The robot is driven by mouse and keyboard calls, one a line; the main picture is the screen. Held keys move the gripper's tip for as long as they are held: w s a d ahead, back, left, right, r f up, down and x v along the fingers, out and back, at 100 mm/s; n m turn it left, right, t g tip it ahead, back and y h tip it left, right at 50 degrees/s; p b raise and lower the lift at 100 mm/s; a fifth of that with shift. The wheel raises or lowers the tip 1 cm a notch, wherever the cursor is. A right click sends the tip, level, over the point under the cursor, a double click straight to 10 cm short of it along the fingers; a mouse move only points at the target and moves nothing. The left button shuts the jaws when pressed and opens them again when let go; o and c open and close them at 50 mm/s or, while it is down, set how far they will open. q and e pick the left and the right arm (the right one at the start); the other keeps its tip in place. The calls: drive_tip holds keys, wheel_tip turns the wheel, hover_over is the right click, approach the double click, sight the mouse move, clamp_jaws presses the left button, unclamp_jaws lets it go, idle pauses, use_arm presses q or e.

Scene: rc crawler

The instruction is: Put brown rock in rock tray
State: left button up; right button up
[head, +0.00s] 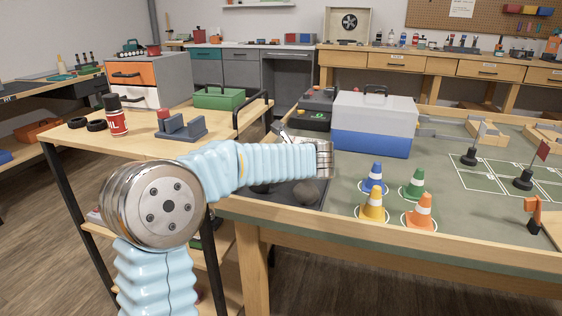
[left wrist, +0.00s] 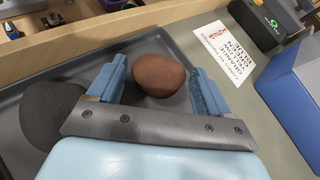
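The brown rock (left wrist: 160,75) is in the left wrist view, between the two spread fingers of my left gripper (left wrist: 157,88). A gap shows on each side of the rock, so the gripper is open around it and not clamped. The rock appears to lie in the dark grey rock tray (left wrist: 98,62), near its rim. In the head view my left gripper (head: 325,160) is low over the tray (head: 318,187), and the arm hides much of the tray. My right gripper is in neither view.
A darker rock (left wrist: 52,118) lies in the tray beside the left finger. A printed card (left wrist: 228,45) lies beside the tray. A blue and white box (head: 373,135) and a black case (head: 315,108) stand close by. Several small cones, including a yellow one (head: 373,207), stand to the right.

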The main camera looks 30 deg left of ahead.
use_arm(q)
drive_tip(key=shift+r, duration=0.15)
drive_tip(key=v, duration=1.2)
drive_tip(key=shift+d, duration=0.1)
idle(1.1)
